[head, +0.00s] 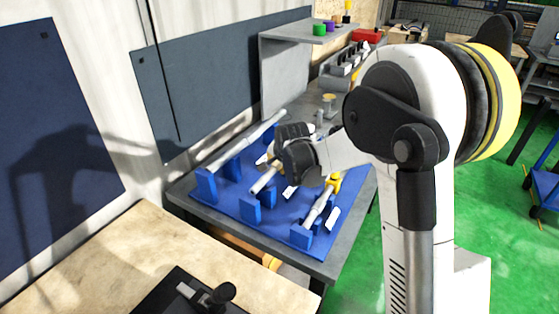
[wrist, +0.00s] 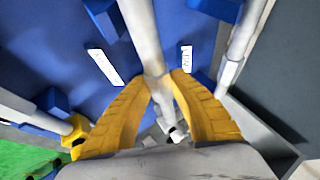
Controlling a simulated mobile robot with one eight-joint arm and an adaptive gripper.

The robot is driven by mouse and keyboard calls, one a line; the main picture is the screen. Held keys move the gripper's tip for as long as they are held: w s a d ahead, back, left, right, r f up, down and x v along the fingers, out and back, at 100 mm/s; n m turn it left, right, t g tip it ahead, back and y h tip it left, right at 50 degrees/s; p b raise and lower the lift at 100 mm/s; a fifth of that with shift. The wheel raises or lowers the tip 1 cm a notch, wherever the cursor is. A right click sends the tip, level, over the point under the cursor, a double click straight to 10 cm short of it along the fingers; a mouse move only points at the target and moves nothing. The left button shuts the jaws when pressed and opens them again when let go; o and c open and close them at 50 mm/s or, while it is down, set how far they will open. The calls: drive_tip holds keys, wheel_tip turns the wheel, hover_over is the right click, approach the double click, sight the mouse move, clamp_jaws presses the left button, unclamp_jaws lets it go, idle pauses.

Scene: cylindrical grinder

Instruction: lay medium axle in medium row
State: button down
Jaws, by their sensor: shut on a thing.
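My gripper (head: 296,158) is shut on a grey stepped axle (head: 264,179), in the middle over the blue mat (head: 229,203). In the wrist view the yellow fingers (wrist: 161,76) close around this axle (wrist: 141,25), which runs up out of the picture. Its near end in the head view is just above blue supports (head: 251,210); I cannot tell whether it touches them. A longer axle (head: 240,146) lies on supports in the back row. Another axle with a yellow collar (head: 320,207) lies in the front row. My gripper hides the held axle's far part.
White labels (wrist: 103,67) lie on the mat between rows. The neighbouring axles show on both sides in the wrist view, the back one (wrist: 243,42) at right. A grey shelf (head: 300,35) and a wall panel (head: 215,82) stand behind. A wooden table (head: 130,255) is in front.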

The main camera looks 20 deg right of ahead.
drive_tip(key=shift+f+b, duration=0.45)
drive_tip(key=shift+f, duration=0.9)
drive_tip(key=shift+f, duration=0.15)
drive_tip(key=c, duration=1.3)
unclamp_jaws()
